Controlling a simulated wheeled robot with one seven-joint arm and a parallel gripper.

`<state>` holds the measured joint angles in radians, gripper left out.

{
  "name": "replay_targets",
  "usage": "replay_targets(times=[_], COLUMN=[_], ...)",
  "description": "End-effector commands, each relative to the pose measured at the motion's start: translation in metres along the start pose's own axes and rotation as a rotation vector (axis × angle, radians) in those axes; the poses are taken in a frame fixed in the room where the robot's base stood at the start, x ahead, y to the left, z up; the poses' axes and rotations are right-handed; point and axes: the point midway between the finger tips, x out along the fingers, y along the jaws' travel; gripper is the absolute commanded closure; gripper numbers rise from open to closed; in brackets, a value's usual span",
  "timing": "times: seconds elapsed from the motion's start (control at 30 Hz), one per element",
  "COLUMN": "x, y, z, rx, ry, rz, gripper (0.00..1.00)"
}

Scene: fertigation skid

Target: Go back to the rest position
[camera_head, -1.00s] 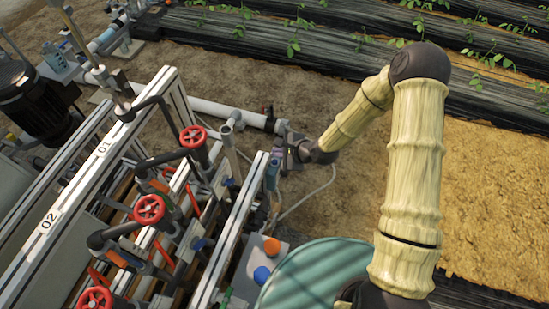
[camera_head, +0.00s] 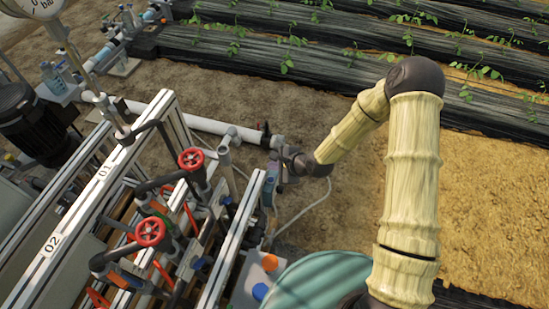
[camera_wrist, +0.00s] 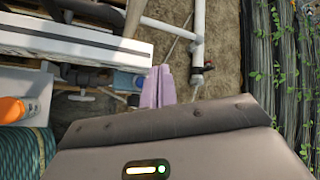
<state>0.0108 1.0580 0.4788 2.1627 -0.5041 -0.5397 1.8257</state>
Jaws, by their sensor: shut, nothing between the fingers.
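My gripper (camera_wrist: 158,85) shows in the wrist view as two lilac fingers pressed together, with nothing held between them. In the head view my gripper (camera_head: 278,168) is at the end of my bent arm, just right of the skid's frame and near the end of the white pipe. The fingertips are small and partly hidden there. The skid (camera_head: 125,145) has pale rails marked 01 and 02. Red handwheels (camera_head: 191,159) stand on dark pipes between the rails.
A white pipe (camera_head: 200,123) runs behind the skid. A green round tank (camera_head: 318,282) and a box with orange and blue caps (camera_head: 262,277) stand near my arm. A gauge (camera_head: 38,10) is at top left. Plant rows (camera_head: 300,50) lie behind. Bare soil (camera_head: 320,205) is open right of the skid.

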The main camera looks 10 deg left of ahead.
Motion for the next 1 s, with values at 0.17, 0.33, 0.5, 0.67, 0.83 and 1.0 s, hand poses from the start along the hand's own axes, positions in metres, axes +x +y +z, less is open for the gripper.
replay_targets(times=[0.17,0.33,0.5,0.67,0.83,1.0], x=[0.0,-0.008,-0.043,-0.097,-0.158,-0.221], y=[0.0,-0.003,-0.01,-0.017,-0.018,-0.012], z=[0.0,-0.004,-0.023,-0.045,-0.061,-0.067], rx=[0.0,-0.044,-0.232,-0.464,-0.673,-0.845], ry=[0.0,0.025,0.129,0.256,0.36,0.424], rz=[0.0,0.01,0.063,0.161,0.284,0.415], gripper=[1.0,1.0,1.0,1.0,1.0,1.0])
